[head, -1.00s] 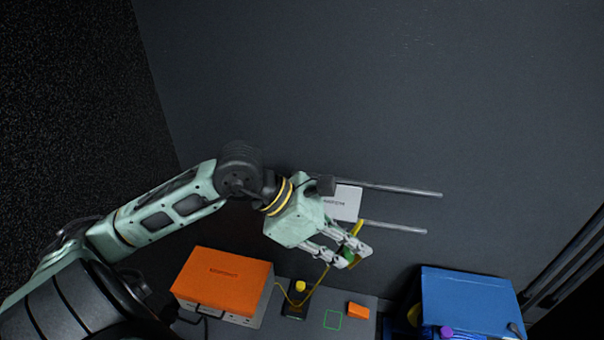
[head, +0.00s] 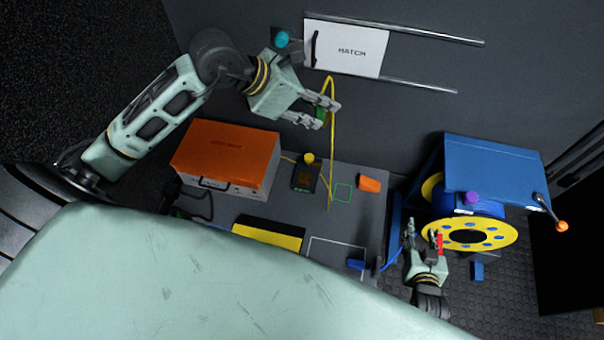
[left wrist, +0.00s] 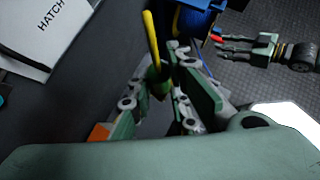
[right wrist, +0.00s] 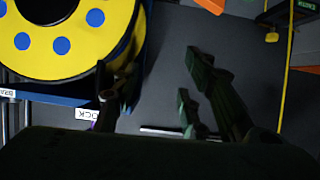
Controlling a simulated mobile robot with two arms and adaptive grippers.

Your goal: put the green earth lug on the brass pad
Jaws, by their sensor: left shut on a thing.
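My left gripper (head: 329,113) is shut on the green earth lug (head: 319,115), which hangs on a yellow cable (head: 332,150). It is held in the air in front of the wall, below the hatch panel. The lug also shows between the fingers in the left wrist view (left wrist: 158,82). A small dark block with a brownish square face, perhaps the brass pad (head: 306,178), stands on the grey bench below and left of the lug, with a yellow knob (head: 309,158) at its top. My right gripper (head: 424,242) is open beside the yellow reel, its fingers apart.
An orange-topped box (head: 226,155) stands left of the block. A green outlined square (head: 343,193) and an orange wedge (head: 370,184) are to its right. The blue housing (head: 490,170) with the yellow reel (head: 500,236) stands at right. A white hatch panel (head: 345,48) is on the wall.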

